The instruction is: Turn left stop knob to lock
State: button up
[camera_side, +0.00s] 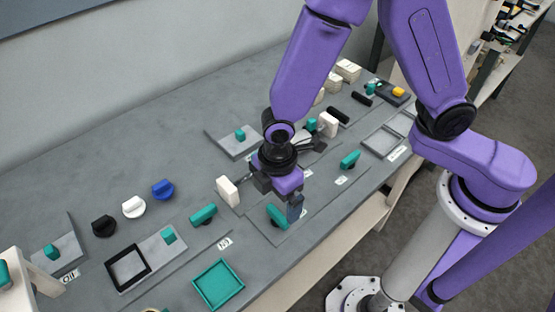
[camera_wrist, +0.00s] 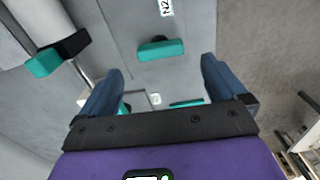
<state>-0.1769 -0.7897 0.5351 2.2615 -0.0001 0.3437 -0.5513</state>
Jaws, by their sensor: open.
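Several teal bar knobs sit along the grey bench. One knob (camera_side: 277,217) is just left of and below my gripper (camera_side: 281,202) in the side view. A second knob (camera_side: 203,215) is farther left, near an N2 label, and a third knob (camera_side: 349,160) is to the right. I cannot tell for certain which is the left stop knob. In the wrist view, my gripper (camera_wrist: 163,85) is open with nothing between its blue fingers. A teal knob (camera_wrist: 160,49) shows ahead by the N2 label, and part of another (camera_wrist: 186,103) shows low between the fingers, partly hidden.
A white block handle (camera_side: 228,191) stands left of my gripper, and another (camera_side: 328,124) stands behind it. A teal square tray (camera_side: 218,302) is near the front edge. Black, white and blue (camera_side: 163,189) round knobs stand at the left.

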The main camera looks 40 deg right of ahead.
aim_at(278, 214)
notch_tip(278, 214, up, 12)
jog(key=shift+f, duration=0.25)
dwell(0.4)
jog(key=s+d+r+m, duration=0.2)
jog(key=s+d, duration=0.4)
jog(key=d, duration=0.4)
jog(key=s+d+r+m, duration=0.2)
jog(key=s+d, duration=0.5)
jog(key=d, duration=0.3)
jog(key=shift+d+m, duration=0.35)
jog(key=shift+m, duration=0.05)
jog(key=shift+r, duration=0.1)
